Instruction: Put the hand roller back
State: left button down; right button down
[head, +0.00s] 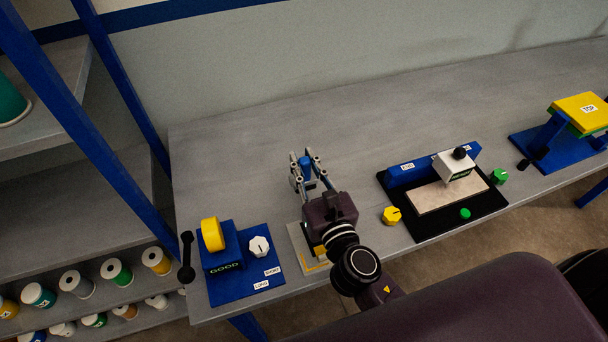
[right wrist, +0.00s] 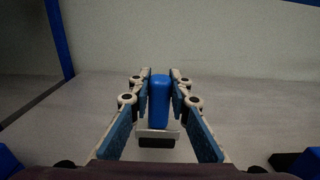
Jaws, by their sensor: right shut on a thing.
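My right gripper (head: 304,168) is over the left half of the bench and shut on the hand roller. The roller's blue handle (head: 305,161) shows between the fingers in the head view. In the right wrist view the blue handle (right wrist: 159,100) stands between the two finger pads, with a pale frame and a dark roller part below it. How far the roller is from the bench top I cannot tell. A grey plate with yellow markings (head: 297,240) lies on the bench, partly hidden under my right arm. My left gripper is not in view.
A blue device with a yellow roll (head: 212,234) and a white knob stands at the front left. A black-based press (head: 487,202) is right of my arm, beside a yellow knob (head: 391,216). A yellow-topped stand (head: 580,112) is far right. The bench's back is clear.

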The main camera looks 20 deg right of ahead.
notch_tip(320, 180, down, 4)
jog(key=shift+r+b, duration=0.15)
jog(key=shift+b, duration=0.7)
jog(key=shift+f, duration=0.2)
jog(key=c, duration=1.8)
grip_release()
jog(key=shift+r, duration=0.1)
